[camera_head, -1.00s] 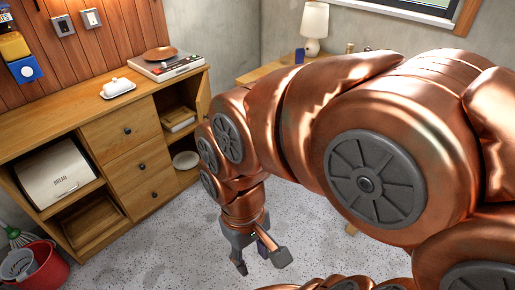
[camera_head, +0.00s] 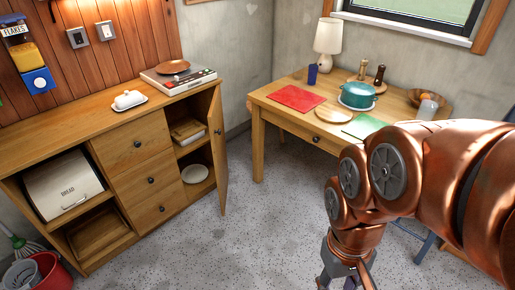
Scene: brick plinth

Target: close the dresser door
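The wooden dresser (camera_head: 105,117) stands along the left wall. Its door (camera_head: 218,150) at the right end stands open, swung out toward the room, with a dark knob near its edge. The open compartment behind it shows a box on the upper shelf and a white plate (camera_head: 195,173) below. My gripper (camera_head: 345,282) is at the bottom edge of the picture, to the right of the door and well apart from it. Its fingertips are cut off by the frame, so its opening does not show.
A wooden table (camera_head: 285,118) with a red mat, a teal pot (camera_head: 358,95) and a lamp (camera_head: 327,38) stands at the back right. A red bucket (camera_head: 52,272) is at the lower left. Speckled floor (camera_head: 255,235) lies clear between the door and my arm.

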